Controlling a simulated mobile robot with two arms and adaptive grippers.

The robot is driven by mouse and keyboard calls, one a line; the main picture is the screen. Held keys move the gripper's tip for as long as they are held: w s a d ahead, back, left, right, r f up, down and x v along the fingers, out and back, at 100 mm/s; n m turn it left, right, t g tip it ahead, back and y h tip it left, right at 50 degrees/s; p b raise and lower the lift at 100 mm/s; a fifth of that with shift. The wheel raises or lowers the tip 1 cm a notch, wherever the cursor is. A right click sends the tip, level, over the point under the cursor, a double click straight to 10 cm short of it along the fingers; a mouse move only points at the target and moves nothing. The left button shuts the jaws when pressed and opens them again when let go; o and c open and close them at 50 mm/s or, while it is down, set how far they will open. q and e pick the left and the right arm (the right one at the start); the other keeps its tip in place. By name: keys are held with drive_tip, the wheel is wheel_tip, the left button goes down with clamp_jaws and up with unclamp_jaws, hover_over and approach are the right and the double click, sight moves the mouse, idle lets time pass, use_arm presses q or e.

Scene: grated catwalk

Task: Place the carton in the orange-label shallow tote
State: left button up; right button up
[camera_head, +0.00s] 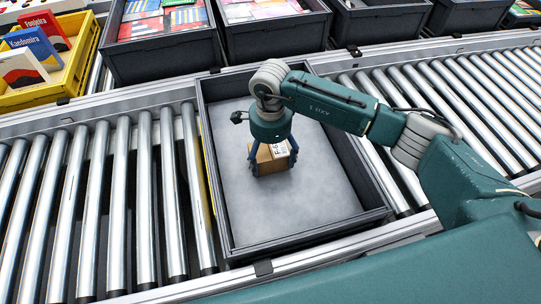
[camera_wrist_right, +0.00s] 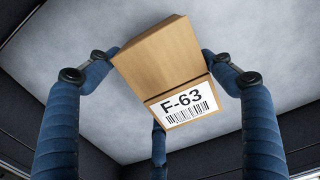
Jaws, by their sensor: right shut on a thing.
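The carton (camera_head: 270,158) is a small brown box with a white label reading F-63, which also shows in the wrist view (camera_wrist_right: 160,55). My right gripper (camera_head: 270,165) points down inside a dark grey shallow tote (camera_head: 232,238), its blue fingers shut on the carton. In the wrist view the fingers of the right gripper (camera_wrist_right: 165,75) stand around the box. The tote's pale grey floor is otherwise bare. I cannot tell whether the carton touches the floor. No orange label shows on the tote. My left gripper is not in view.
The tote sits on a roller conveyor (camera_head: 100,200), with bare rollers on both sides. Behind stand dark totes (camera_head: 160,55) holding colourful items, and a yellow crate (camera_head: 75,80) with books at the far left. The tote's raised walls surround the gripper.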

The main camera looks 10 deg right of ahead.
sight(271, 154)
drive_tip(key=shift+f, duration=0.2)
drive_tip(key=o, duration=1.3)
drive_tip(key=shift+r, duration=0.1)
drive_tip(key=shift+r, duration=0.15)
drive_tip(key=shift+w+r, duration=0.1)
drive_tip(key=shift+r, duration=0.25)
wheel_tip(271, 154, up, 11)
drive_tip(key=shift+r+b, duration=0.15)
drive_tip(key=shift+b, duration=0.75)
